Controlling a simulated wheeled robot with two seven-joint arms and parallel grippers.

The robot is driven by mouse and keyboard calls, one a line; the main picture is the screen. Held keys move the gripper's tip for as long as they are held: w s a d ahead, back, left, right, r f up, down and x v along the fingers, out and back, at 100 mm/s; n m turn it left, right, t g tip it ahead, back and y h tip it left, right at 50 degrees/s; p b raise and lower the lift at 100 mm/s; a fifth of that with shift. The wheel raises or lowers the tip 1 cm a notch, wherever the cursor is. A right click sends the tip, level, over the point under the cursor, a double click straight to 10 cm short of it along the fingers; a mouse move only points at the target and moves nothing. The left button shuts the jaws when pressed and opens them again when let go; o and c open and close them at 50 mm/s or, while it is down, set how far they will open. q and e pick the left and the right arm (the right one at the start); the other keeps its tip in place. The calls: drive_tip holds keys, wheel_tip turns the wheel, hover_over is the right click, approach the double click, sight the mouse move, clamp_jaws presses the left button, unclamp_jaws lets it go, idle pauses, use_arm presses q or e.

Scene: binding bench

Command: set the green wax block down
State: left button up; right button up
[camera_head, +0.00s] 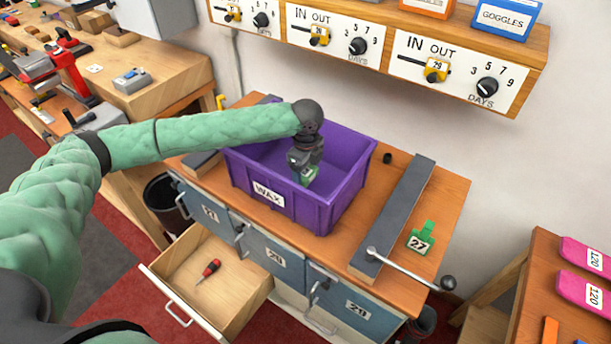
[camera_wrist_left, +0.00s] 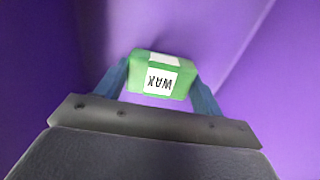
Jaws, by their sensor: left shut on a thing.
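The green wax block (camera_wrist_left: 160,76) has a white label reading WAX and is held between the blue fingertips of my left gripper (camera_wrist_left: 163,84). In the head view the block (camera_head: 307,176) shows as a small green piece under my left gripper (camera_head: 304,170). Gripper and block are inside the purple bin (camera_head: 283,212), which is labelled WAX and stands on the wooden bench top. Purple walls fill the left wrist view around the block. I cannot tell whether the block touches the bin floor. My right gripper is not in view.
A drawer (camera_head: 174,287) stands open below the bin with a red screwdriver (camera_head: 209,269) in it. A shelf with dials (camera_head: 380,45) hangs above.

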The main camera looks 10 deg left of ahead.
sight(306, 171)
use_arm(q)
drive_tip(key=shift+f+p, duration=0.4)
drive_tip(key=shift+f, duration=1.15)
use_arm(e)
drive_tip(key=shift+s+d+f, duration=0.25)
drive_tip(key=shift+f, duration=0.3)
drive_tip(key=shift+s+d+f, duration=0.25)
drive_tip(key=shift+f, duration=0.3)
use_arm(q)
drive_tip(key=shift+f, duration=0.1)
drive_tip(key=o, duration=1)
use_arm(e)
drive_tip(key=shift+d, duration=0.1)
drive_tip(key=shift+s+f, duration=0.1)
use_arm(q)
drive_tip(key=shift+r, duration=0.5)
wheel_tip(306, 171, up, 10)
drive_tip(key=b, duration=0.3)
drive_tip(key=shift+r, duration=0.6)
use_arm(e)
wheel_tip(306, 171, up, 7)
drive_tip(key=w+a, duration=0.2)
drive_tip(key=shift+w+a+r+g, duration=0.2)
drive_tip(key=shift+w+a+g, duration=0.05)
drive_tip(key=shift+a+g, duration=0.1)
